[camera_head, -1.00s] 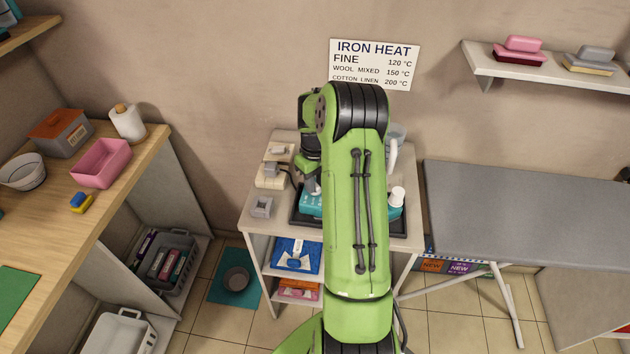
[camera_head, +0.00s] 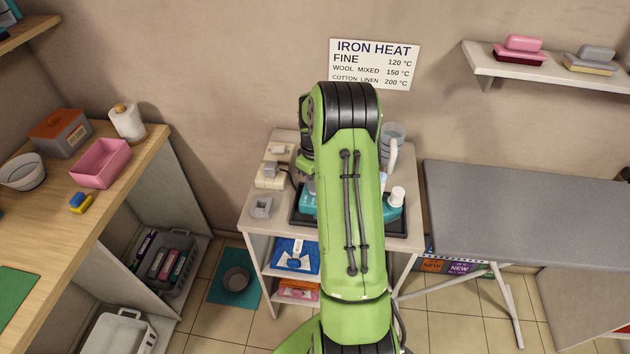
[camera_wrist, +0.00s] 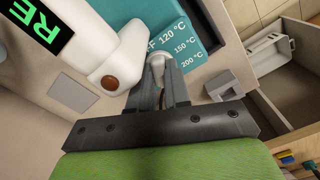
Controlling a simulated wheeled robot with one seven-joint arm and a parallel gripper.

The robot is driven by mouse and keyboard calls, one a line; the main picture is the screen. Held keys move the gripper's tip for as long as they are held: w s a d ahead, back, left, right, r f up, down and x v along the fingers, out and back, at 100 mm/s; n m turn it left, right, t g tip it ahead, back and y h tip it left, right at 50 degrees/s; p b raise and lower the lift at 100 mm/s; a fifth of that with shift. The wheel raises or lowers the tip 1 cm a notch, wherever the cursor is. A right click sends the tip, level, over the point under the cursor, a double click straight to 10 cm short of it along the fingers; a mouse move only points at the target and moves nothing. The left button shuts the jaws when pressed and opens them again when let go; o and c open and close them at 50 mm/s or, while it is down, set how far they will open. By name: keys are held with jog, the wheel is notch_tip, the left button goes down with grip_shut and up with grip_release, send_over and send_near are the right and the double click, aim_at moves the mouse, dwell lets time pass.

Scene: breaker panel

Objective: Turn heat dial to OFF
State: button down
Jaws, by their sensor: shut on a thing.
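The heat dial (camera_wrist: 157,60) is a small pale grey knob in the wrist view, on the teal face (camera_wrist: 188,22) of the ironing unit. Beside it are printed marks that read as OFF, partly covered, then 120 °C, 150 °C and 200 °C. My gripper (camera_wrist: 158,72) is shut on the dial, with a finger on each side. The fingers hide part of the knob, so I cannot tell exactly which mark it points to. In the head view, the teal unit (camera_head: 393,213) shows on its dark tray, with my arm covering its middle.
A white part with a brown button (camera_wrist: 110,83) stands close left of my fingers, near a green-lettered display (camera_wrist: 45,28). In the head view, a white-capped bottle (camera_head: 397,195), a clear jug (camera_head: 392,135) and an outlet block (camera_head: 270,176) share the stand. The heat chart (camera_head: 374,64) hangs above.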

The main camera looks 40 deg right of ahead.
jog(key=n, duration=0.5)
jog(key=shift+b, duration=0.4)
jog(key=shift+n, duration=0.3)
jog(key=c, duration=1.4)
grip_release()
jog(key=shift+o, duration=0.2)
notch_tip(320, 180, up, 16)
jog(key=p, duration=0.1)
jog(key=shift+f, duration=0.1)
